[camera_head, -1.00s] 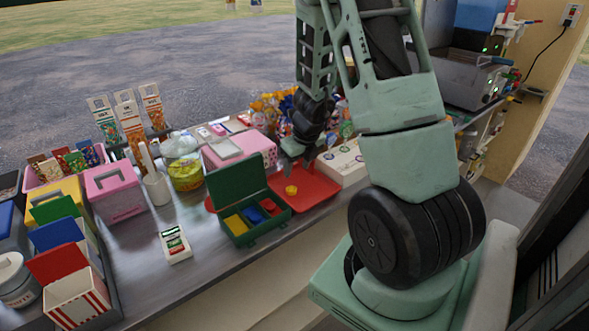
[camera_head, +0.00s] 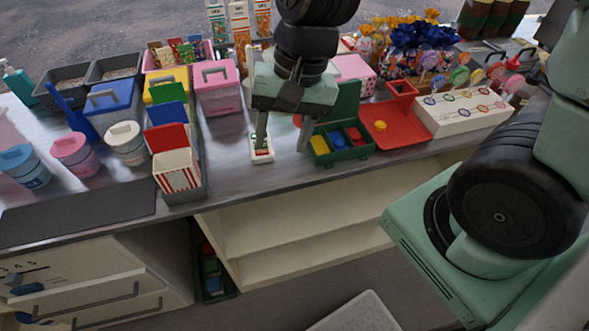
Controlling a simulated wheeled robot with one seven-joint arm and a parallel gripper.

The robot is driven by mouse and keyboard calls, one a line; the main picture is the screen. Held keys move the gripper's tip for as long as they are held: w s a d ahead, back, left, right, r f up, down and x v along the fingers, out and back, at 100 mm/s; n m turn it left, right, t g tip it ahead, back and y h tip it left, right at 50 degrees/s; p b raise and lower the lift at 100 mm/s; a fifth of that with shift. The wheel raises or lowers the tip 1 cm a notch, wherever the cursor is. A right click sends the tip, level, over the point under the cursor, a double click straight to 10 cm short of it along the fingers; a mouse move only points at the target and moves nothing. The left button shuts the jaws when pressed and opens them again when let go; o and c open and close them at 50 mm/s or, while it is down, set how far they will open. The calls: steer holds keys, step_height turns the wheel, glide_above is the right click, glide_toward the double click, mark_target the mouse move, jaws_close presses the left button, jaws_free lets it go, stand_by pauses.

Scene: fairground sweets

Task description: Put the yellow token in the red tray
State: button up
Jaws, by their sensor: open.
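The red tray (camera_head: 408,128) lies on the counter to the right of the green box. The open-lidded green box (camera_head: 345,156) has compartments with yellow (camera_head: 320,145), blue and red contents. My gripper (camera_head: 283,146) points down, open and empty, to the left of the green box. Its right finger partly covers the box's left edge. Its left finger is in front of a small white device with a green face (camera_head: 262,157).
Pink (camera_head: 217,88), yellow and blue boxes and a striped red-white box (camera_head: 176,172) stand to the left. A dark mat (camera_head: 80,212) lies near the front edge.

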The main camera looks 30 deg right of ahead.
steer(key=s+a+r+n+h, duration=0.2)
steer(key=s+a+n, duration=0.1)
steer(key=s+n, duration=0.6)
steer(key=n, duration=0.3)
steer(key=shift+a+n, duration=0.15)
steer(key=shift+n, duration=0.25)
